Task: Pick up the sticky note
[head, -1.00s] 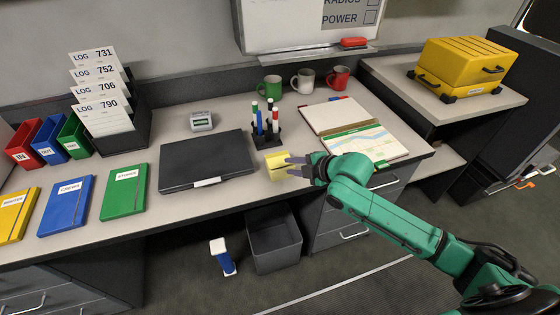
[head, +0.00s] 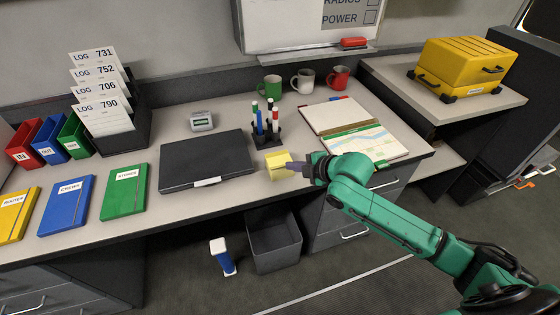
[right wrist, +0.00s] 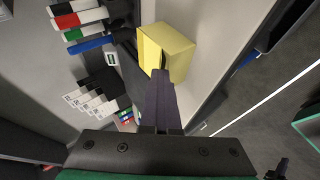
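The sticky note (head: 276,158) is yellow and is at the desk's front edge, right of the dark laptop-like case. In the right wrist view it shows as a yellow pad (right wrist: 176,42) with a raised yellow face on its left side. My right gripper (head: 290,166) reaches it from the right. Its fingers are together, with the tips at the pad's near edge; in the right wrist view the closed fingers (right wrist: 160,76) overlap the yellow. They appear to pinch its edge; the exact contact is hidden. My left gripper is out of view.
The dark case (head: 206,160) lies left of the note. A pen holder (head: 266,138) stands just behind it, and an open binder (head: 352,130) lies to the right. A grey bin (head: 274,244) stands on the floor below the desk edge.

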